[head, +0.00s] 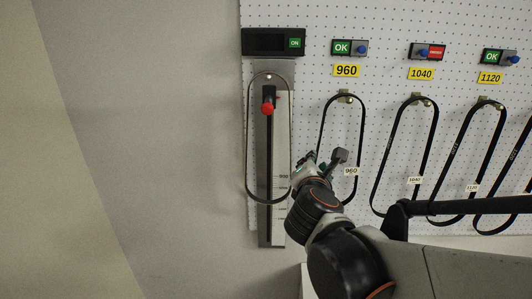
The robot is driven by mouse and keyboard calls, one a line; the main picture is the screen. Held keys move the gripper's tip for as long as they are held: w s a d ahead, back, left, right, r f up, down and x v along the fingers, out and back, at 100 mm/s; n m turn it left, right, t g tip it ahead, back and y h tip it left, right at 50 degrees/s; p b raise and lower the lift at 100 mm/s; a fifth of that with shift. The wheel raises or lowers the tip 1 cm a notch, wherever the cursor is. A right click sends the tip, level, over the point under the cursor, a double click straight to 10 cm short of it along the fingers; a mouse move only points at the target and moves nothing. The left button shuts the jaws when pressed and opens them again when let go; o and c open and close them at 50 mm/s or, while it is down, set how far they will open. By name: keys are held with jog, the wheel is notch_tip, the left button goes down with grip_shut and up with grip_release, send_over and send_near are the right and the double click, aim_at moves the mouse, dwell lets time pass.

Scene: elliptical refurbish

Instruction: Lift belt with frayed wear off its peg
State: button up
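Several black belts hang as loops from pegs on the white pegboard: one under the 960 sign (363,125), one under 1040 (379,165), one under 1120 (457,140), and another cut off at the right edge. Another belt loop (247,150) hangs around the measuring gauge (282,125) at left, over its top peg. Fraying cannot be made out on any belt at this size. My gripper (319,165) is in front of the lower part of the 960 belt, hiding some of it. Its fingers are small and partly hidden, so their opening is unclear.
The gauge has a red knob (268,108) on a dark slot and a black box with a green ON light (295,43) above. Sign sliders show green OK at 960 (342,48) and 1120 (492,56), red at 1040 (436,52). Bare wall lies left.

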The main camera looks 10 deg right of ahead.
jog(key=w+a+r+n+t+b, duration=0.1)
jog(key=w+a+n+t, duration=0.3)
jog(key=n, duration=0.7)
jog(key=shift+g+y, duration=0.3)
jog(key=shift+y, duration=0.1)
jog(key=shift+a+f+p+x, duration=0.1)
jog(key=shift+p+x, duration=0.4)
jog(key=shift+x, duration=3.15)
jog(key=shift+a+f+p+x, duration=0.1)
jog(key=shift+p+x, duration=0.35)
jog(key=shift+x, duration=3.2)
grip_shut()
